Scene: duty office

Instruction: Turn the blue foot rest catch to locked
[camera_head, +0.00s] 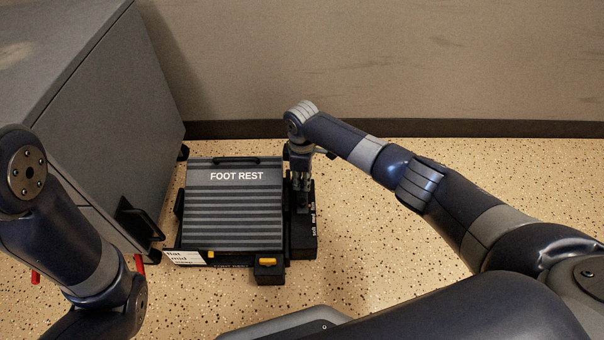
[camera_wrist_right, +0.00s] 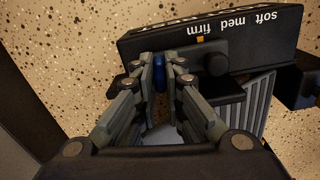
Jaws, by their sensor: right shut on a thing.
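The foot rest (camera_head: 232,200), a grey ribbed plate in a black frame, lies on the floor. A black side box (camera_head: 303,238) runs along its right side. My right gripper (camera_head: 302,196) points down over this box. In the right wrist view, my right gripper (camera_wrist_right: 157,82) is shut on the blue catch (camera_wrist_right: 159,66), of which only a small part shows between the fingertips. The catch is hidden in the head view, and its locked mark cannot be made out. My left arm shows at the left, but its gripper is out of view.
The box carries the words soft, med, firm, an orange marker (camera_wrist_right: 200,39) and a dark round knob (camera_wrist_right: 217,64). A yellow-topped block (camera_head: 268,264) and a white label (camera_head: 187,257) sit at the front. A grey cabinet (camera_head: 95,100) stands left. Speckled floor is clear to the right.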

